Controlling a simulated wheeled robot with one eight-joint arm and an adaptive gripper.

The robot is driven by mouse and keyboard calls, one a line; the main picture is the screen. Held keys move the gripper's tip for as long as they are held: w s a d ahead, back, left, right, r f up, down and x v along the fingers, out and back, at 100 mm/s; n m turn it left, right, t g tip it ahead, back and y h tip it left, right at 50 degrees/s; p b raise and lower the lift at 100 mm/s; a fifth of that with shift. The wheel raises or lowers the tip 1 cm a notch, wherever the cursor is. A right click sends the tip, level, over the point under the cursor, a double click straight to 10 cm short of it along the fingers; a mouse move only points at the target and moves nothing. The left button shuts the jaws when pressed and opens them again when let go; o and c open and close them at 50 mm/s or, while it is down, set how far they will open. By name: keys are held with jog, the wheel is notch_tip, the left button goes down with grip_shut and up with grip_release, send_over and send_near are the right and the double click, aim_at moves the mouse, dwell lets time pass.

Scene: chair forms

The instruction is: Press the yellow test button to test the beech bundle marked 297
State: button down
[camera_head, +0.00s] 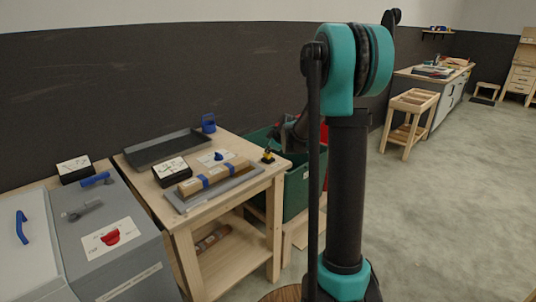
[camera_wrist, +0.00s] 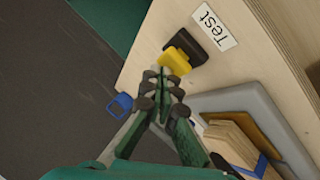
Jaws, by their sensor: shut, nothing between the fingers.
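The yellow test button (camera_wrist: 174,59) sits by a black housing (camera_wrist: 188,47) beside a label reading "Test" (camera_wrist: 214,27). In the head view the button (camera_head: 268,155) is at the table's right edge. My gripper (camera_wrist: 167,84) is shut and empty, its fingertips right at the button; I cannot tell whether they touch it. A pale wooden bundle with blue bands (camera_head: 220,173) lies on a grey tray (camera_head: 213,200); it also shows in the wrist view (camera_wrist: 232,141). I cannot read a number on it.
On the wooden table (camera_head: 262,185) are a dark shallow tray (camera_head: 166,149), a black-and-white box (camera_head: 171,169) and a blue holder (camera_head: 208,123). A green bin (camera_head: 297,190) stands beside the table. A grey cabinet (camera_head: 115,225) is at left. Floor at right is clear.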

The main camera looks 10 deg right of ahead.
aim_at(269, 155)
jog(key=shift+f, duration=0.5)
dwell(0.4)
jog(key=shift+r, duration=1.4)
jog(key=shift+r, duration=0.1)
jog(key=shift+r, duration=2.4)
jog(key=s+d+f+m+g+h, duration=0.1)
jog(key=s+f+m, duration=0.3)
jog(key=s, duration=0.9)
jog(key=s+d+f+m+g+h, duration=0.1)
jog(key=s+f+m, duration=0.3)
jog(key=s, duration=1)
jog(key=s+d+f+m+g, duration=0.2)
jog(key=s+f+m, duration=0.2)
jog(key=s+f, duration=0.4)
jog(key=s, duration=0.6)
jog(key=shift+f+m+g+h, duration=0.25)
jog(key=shift+m+g+h, duration=0.05)
jog(key=shift+h, duration=0.1)
